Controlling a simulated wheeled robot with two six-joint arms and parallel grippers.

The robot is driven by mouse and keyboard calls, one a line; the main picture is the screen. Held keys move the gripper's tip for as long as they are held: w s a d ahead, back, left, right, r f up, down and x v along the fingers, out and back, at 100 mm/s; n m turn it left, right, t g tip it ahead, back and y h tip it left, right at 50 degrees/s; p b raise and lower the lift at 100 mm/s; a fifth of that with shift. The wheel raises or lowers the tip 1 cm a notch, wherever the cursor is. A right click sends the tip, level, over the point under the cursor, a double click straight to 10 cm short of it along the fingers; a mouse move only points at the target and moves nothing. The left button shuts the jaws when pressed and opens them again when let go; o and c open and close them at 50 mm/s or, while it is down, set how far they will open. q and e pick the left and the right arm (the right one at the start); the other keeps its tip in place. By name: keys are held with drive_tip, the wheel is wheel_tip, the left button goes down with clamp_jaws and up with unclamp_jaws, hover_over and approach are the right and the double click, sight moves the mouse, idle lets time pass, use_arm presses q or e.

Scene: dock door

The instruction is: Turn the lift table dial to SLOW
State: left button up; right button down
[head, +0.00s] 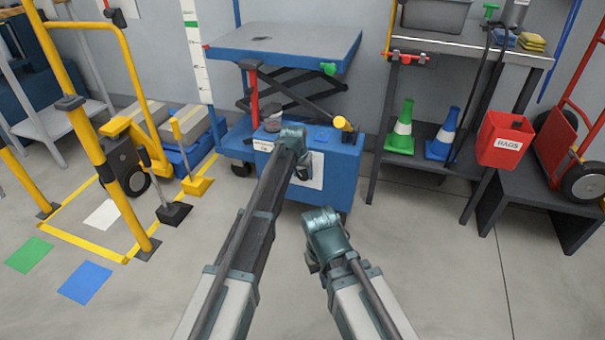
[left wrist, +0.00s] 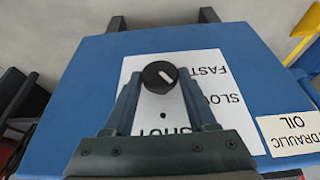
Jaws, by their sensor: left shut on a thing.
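The lift table dial (left wrist: 160,74) is a round black knob with a white pointer mark, on a white label plate (left wrist: 140,66) of the blue cabinet. In the left wrist view the plate's words appear upside down; FAST and SLOW are right of the knob, another word is lower down. The pointer is toward the right, on the side of FAST and SLOW; its exact setting is hard to tell. My left gripper (left wrist: 160,86) is shut on the knob, one finger each side.
The lift table (head: 285,42) has a blue platform above the cabinet. A shelf with cones (head: 402,130) and a red RAGS bin (head: 500,139) is at right. Yellow rails (head: 95,150) stand left.

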use_arm(q)
drive_tip(key=shift+c, duration=1.2)
drive_tip(key=shift+w+a+f+h+b, duration=0.15)
drive_tip(key=shift+a+h+b, duration=0.2)
drive_tip(key=shift+h, duration=0.55)
drive_tip(key=shift+n+g+h+b, duration=0.5)
drive_tip(key=shift+h+b, duration=0.15)
drive_tip(key=shift+h, duration=0.45)
drive_tip(key=o, duration=1.3)
drive_tip(key=shift+o, duration=0.2)
drive_tip(key=shift+a+r, duration=0.1)
drive_tip(key=shift+r, duration=0.1)
